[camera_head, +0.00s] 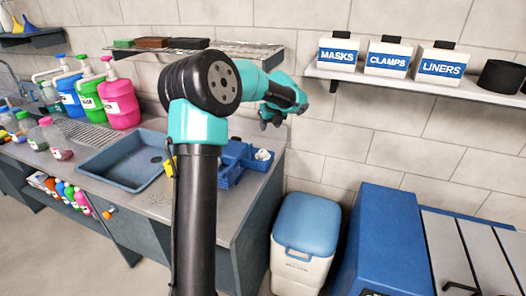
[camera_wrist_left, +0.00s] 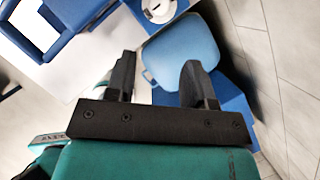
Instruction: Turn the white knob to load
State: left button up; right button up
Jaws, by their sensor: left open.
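The white knob (camera_head: 263,155) sits on a blue device (camera_head: 232,168) at the right end of the counter. In the left wrist view the white knob (camera_wrist_left: 159,10) is at the top edge, partly cut off by the frame. My left gripper (camera_head: 270,118) is above and slightly right of the knob in the head view, not touching it. In the left wrist view its two black fingers (camera_wrist_left: 158,76) are apart with nothing between them. My right gripper is not in view.
A blue sink basin (camera_head: 122,165) lies left of the device. A white bin with a blue lid (camera_head: 306,222) stands on the floor beside the counter. Labelled boxes (camera_head: 388,58) sit on a wall shelf at right. Coloured pump bottles (camera_head: 118,100) stand at the counter's left.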

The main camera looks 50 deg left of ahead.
aim_at(263, 151)
pick_arm(q)
jog(key=shift+f, duration=0.15)
jog(key=x, duration=1.7)
jog(key=shift+w+f, duration=0.1)
jog(key=shift+f, duration=0.05)
jog(key=shift+d, duration=0.1)
jog(key=shift+c, duration=0.3)
jog(key=c, duration=0.6)
jog(key=shift+o, duration=0.2)
